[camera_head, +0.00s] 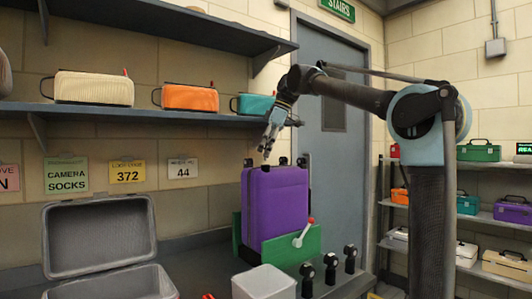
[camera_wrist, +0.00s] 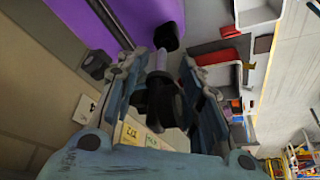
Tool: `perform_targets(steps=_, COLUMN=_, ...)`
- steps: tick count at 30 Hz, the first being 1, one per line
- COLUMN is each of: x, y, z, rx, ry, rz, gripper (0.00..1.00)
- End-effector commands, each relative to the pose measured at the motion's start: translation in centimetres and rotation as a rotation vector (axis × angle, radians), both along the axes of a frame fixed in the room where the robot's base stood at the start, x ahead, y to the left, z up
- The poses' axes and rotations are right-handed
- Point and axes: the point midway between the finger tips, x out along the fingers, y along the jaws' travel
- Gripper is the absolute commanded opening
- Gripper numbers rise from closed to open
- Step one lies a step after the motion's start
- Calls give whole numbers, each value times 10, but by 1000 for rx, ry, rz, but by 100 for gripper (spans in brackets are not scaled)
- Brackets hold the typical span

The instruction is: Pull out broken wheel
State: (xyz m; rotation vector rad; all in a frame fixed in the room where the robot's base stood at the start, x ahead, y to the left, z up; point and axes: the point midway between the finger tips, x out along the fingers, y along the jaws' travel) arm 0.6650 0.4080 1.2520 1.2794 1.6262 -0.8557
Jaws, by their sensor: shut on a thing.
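A purple suitcase (camera_head: 276,205) stands with its wheels up in a green holder (camera_head: 294,247) that has a red-tipped lever (camera_head: 305,232). Black wheels (camera_head: 283,161) show along its top edge. My gripper (camera_head: 267,153) points down just above the suitcase's top. In the wrist view my gripper (camera_wrist: 160,95) is shut on a black wheel (camera_wrist: 157,103) with a thin stem towards the suitcase (camera_wrist: 100,22). I cannot tell whether the stem is still seated. Another suitcase wheel (camera_wrist: 167,36) shows beyond the fingers.
Three black wheels (camera_head: 330,265) stand upright on the dark bench (camera_head: 208,262), beside a white open bin (camera_head: 264,283). An open grey case (camera_head: 99,239) is at left. A wall shelf (camera_head: 150,107) with small cases runs behind the gripper.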

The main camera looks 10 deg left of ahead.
Motion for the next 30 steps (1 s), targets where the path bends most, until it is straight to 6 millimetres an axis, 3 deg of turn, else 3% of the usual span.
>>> perform_targets(steps=21, x=0, y=0, z=36, rx=0, ry=0, rz=0, gripper=8)
perform_targets(steps=30, x=0, y=0, z=40, rx=0, ry=0, rz=0, gripper=8)
